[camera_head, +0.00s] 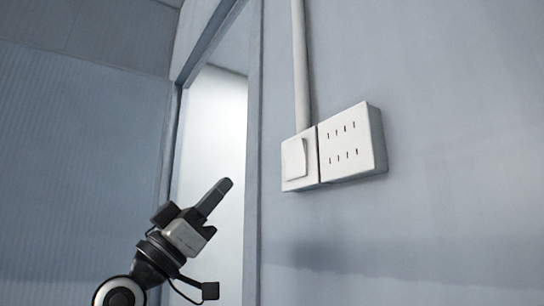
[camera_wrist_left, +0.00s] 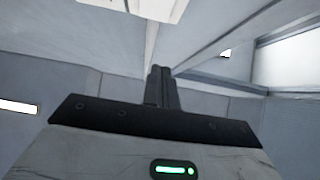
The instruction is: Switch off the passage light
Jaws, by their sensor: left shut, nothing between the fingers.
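A white rocker light switch (camera_head: 295,158) is mounted on the grey wall, right of a door frame. My left gripper (camera_head: 226,184) is in front of the doorway, to the left of the switch and a little lower. Its fingers are shut with nothing between them, and they point up and to the right. A gap shows between the fingertips and the switch in the head view. In the left wrist view the shut fingers (camera_wrist_left: 160,72) point at the wall, and a white box edge (camera_wrist_left: 150,8) shows at the top. My right gripper is not in view.
A white socket plate (camera_head: 351,144) with several slots adjoins the switch on its right. A white conduit (camera_head: 301,65) runs up from the switch. The door frame (camera_head: 253,150) stands between the bright doorway (camera_head: 215,135) and the switch. The wall right of the sockets is bare.

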